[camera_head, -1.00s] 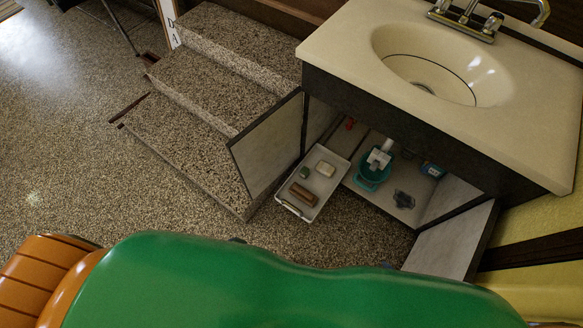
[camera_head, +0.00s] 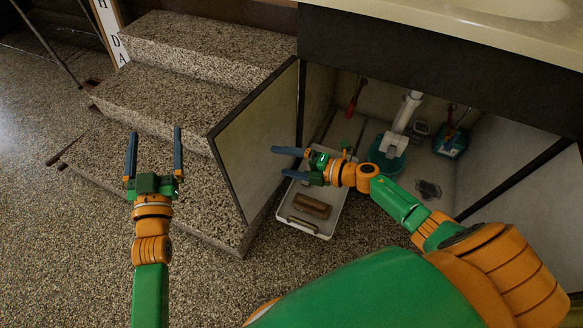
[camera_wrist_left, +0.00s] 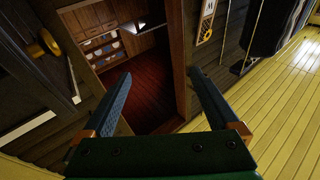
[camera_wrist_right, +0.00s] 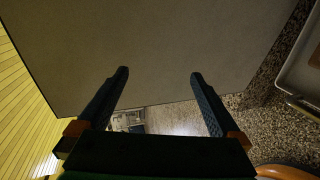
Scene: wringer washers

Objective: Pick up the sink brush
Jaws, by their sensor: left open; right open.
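I cannot tell for certain which object is the sink brush. A brown, block-like item (camera_head: 310,205) lies in the pale tray (camera_head: 325,231) in front of the open sink cabinet; its bristles cannot be made out. A red-handled item (camera_head: 355,97) stands at the cabinet's back left. My right gripper (camera_head: 280,163) is open and empty, above the tray's left side and close to the open cabinet door (camera_head: 260,140). In the right wrist view that door fills most of the picture. My left gripper (camera_head: 154,133) is open and empty, raised in front of the steps.
Speckled steps (camera_head: 180,90) stand left of the door. Inside the cabinet are a teal bucket (camera_head: 388,160) below a white drain pipe (camera_head: 407,110), a blue container (camera_head: 451,146) and a dark item (camera_head: 428,189). The counter (camera_head: 470,30) overhangs them. Speckled floor (camera_head: 60,240) is free at left.

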